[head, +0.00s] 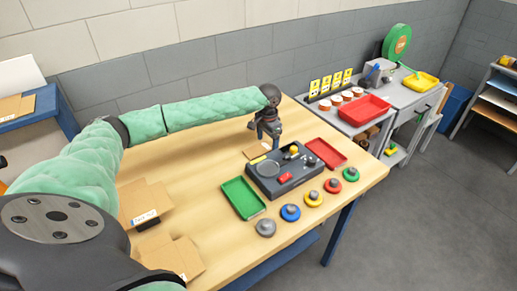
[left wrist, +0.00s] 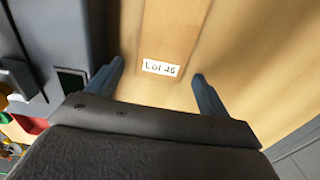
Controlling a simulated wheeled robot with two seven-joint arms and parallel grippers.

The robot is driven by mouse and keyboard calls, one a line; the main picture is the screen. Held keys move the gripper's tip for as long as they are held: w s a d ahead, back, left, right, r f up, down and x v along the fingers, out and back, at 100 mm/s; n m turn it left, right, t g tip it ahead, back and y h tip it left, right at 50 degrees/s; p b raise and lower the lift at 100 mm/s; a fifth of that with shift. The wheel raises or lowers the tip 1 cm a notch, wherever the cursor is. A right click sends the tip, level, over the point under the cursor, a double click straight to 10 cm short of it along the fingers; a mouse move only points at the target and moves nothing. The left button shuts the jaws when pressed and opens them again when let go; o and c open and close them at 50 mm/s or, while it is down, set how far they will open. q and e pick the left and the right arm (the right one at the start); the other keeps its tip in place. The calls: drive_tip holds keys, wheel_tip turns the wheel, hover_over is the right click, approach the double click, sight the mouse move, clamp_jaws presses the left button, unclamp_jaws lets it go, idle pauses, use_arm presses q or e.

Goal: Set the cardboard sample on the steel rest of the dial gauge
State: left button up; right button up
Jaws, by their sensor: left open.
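The cardboard sample (head: 255,152) lies on the wooden table beside the dark grey gauge unit (head: 287,180). The left wrist view shows the cardboard (left wrist: 172,28) with a white label reading "Lot 46". My left gripper (head: 268,136) is above it, fingers pointing down. In the left wrist view the open fingers (left wrist: 155,85) stand on either side of the label, with nothing held. The gauge unit also shows at the left of that view (left wrist: 62,30). My right gripper is out of view.
A green tray (head: 243,198) and a red tray (head: 326,153) flank the gauge unit. Several coloured round pieces, including a blue one (head: 290,212), line its front side. Folded cardboard boxes (head: 145,205) lie near my left arm.

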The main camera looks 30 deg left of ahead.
use_arm(q)
drive_tip(key=shift+f, duration=0.2)
idle(0.6)
drive_tip(key=shift+f, duration=0.1)
drive_tip(key=c, duration=1.1)
